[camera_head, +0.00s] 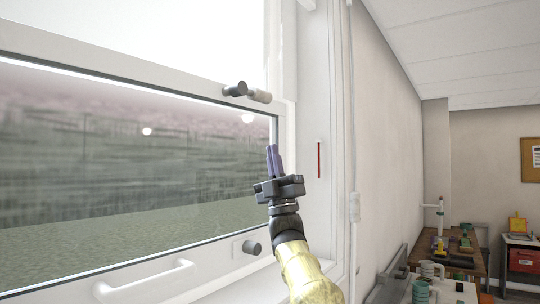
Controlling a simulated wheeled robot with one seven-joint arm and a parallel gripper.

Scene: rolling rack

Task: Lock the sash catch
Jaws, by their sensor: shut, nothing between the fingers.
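The sash catch (236,89) is on the window's meeting rail, near its right end. It has a dark round knob and a lighter grey cylindrical part (259,96) beside it. My gripper (272,147) points upward, below and slightly right of the catch in the picture. Its two purple-grey fingers are shut together and hold nothing. They appear apart from the catch. The window sash (120,262) has a white frame and looks closed. Whether the catch is locked cannot be told.
A red strip (319,160) marks the right jamb. Mugs (421,290) stand at the lower right, with a cluttered wooden table (448,262) behind.

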